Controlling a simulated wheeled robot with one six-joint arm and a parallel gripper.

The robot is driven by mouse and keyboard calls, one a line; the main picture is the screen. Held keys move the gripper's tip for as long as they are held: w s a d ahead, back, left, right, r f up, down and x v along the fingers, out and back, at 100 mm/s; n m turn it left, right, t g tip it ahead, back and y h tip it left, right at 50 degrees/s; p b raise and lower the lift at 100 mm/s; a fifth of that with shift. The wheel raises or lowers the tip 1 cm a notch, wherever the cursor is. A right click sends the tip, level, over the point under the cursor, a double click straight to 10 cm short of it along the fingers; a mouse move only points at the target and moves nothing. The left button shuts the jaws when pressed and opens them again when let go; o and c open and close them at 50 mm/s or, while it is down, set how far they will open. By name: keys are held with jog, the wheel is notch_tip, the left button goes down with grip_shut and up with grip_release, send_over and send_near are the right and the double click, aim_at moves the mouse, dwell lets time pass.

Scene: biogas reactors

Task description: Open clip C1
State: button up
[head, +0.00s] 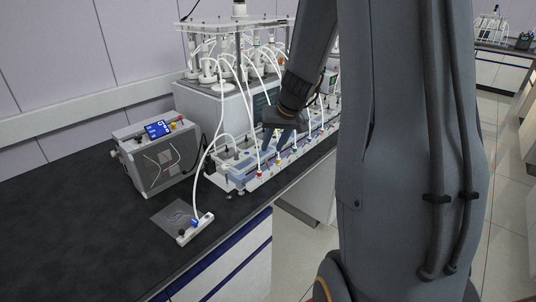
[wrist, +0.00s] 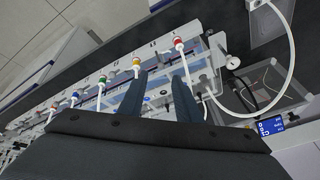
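My gripper (head: 277,143) is over the near end of a row of thin tubes with coloured fittings. In the wrist view its two dark fingers (wrist: 160,78) are apart, with nothing held between them. A red fitting (wrist: 179,42) on a white tube is just beyond the right fingertip. A yellow-orange fitting (wrist: 136,65) is just beyond the left fingertip. A green fitting (wrist: 102,80) is farther left. In the head view the red fitting (head: 259,174) shows at the near end of the row. I cannot tell which part is clip C1; no label is readable.
A grey box with a blue display (head: 157,129) stands left of the rack. A white block with a blue part (head: 194,229) lies on the dark bench, with a white tube running to it. Reactor vessels and looping tubes crowd behind. The bench front left is clear.

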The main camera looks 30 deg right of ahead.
aim_at(266, 161)
jog(key=x, duration=0.6)
jog(key=shift+f+p, duration=0.25)
jog(key=shift+p, duration=0.1)
grip_shut()
